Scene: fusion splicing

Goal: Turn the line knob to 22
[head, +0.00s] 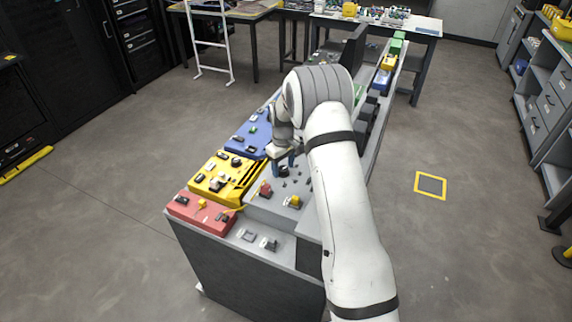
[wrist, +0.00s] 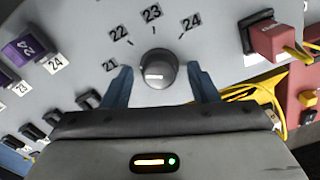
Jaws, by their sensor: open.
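The line knob (wrist: 155,69) is a round grey dial on a light grey panel in the wrist view. Labels 21, 22 (wrist: 119,34), 23 and 24 are set in an arc around its left, top and right. A short pale mark shows on its face; I cannot tell surely which number it points at. My gripper (wrist: 160,72) is open, with one blue finger on each side of the knob and a visible gap to both. In the head view my gripper (head: 284,160) is over the grey panel, and my arm hides part of it.
In the wrist view, a red block connector (wrist: 275,40) with yellow cable is at right, and purple blocks (wrist: 22,50) labelled 24 and 23 are at left. In the head view, red, yellow (head: 225,178) and blue trays line the bench's left side.

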